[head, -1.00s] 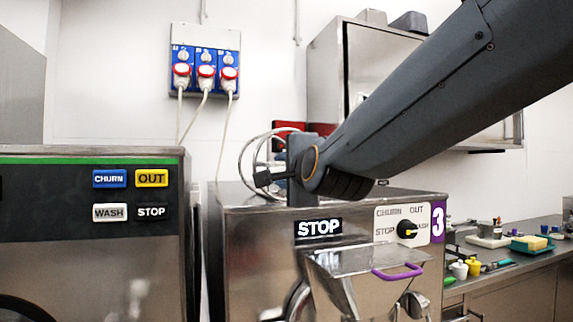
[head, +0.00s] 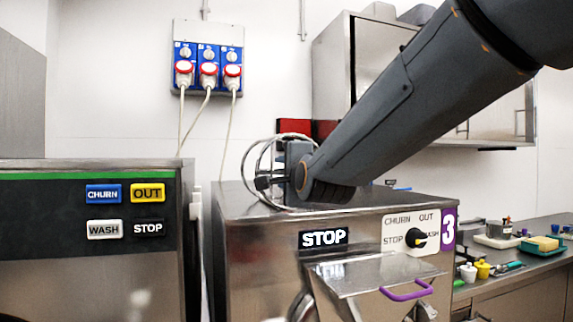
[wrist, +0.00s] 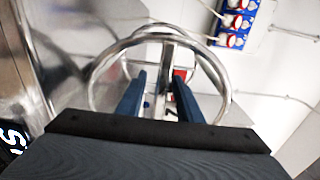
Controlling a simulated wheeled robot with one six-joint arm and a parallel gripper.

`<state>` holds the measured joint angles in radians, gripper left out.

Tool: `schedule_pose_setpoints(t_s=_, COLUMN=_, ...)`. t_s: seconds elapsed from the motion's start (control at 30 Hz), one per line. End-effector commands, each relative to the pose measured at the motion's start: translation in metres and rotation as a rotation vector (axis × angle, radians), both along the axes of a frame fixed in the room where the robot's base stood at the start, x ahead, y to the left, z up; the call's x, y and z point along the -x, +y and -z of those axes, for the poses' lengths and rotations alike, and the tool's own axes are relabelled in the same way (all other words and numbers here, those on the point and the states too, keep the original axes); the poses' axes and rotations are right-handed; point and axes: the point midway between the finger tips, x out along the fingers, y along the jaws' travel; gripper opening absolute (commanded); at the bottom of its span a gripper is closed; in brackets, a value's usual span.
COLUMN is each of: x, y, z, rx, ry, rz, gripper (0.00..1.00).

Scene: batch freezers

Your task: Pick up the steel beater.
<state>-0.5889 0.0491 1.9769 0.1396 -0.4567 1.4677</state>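The steel beater (head: 246,171) shows in the head view as pale metal hoops on top of the freezer marked 3 (head: 270,245), partly hidden by my wrist. In the wrist view the beater (wrist: 97,84) is a large bright ring with a bar down its middle. My gripper (wrist: 158,78) has two blue fingers reaching into the ring, one on each side of the bar. A gap shows between the left finger and the bar; the right finger is close to the bar, and I cannot tell if it touches. In the head view my gripper (head: 268,183) is dark and small at the hoops.
Another freezer (head: 90,265) with CHURN, OUT, WASH and STOP buttons stands at left. Blue sockets (head: 207,62) hang on the wall with cables below. A steel wall cabinet (head: 335,70) is behind my arm. A counter (head: 520,265) with small items is at right.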

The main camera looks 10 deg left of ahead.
Motion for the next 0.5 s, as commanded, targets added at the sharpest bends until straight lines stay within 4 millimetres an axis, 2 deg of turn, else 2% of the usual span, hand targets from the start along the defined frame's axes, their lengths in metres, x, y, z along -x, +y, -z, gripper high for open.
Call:
schedule_pose_setpoints(t_s=0.2, x=-0.015, y=0.008, z=0.000, rx=0.000, ry=0.000, rz=0.001, gripper=0.33)
schedule_pose_setpoints(t_s=0.47, x=-0.017, y=0.009, z=0.000, rx=0.000, ry=-0.001, rz=0.001, gripper=0.33)
schedule_pose_setpoints(t_s=0.5, x=-0.017, y=0.009, z=0.000, rx=0.000, ry=-0.001, rz=0.001, gripper=0.28)
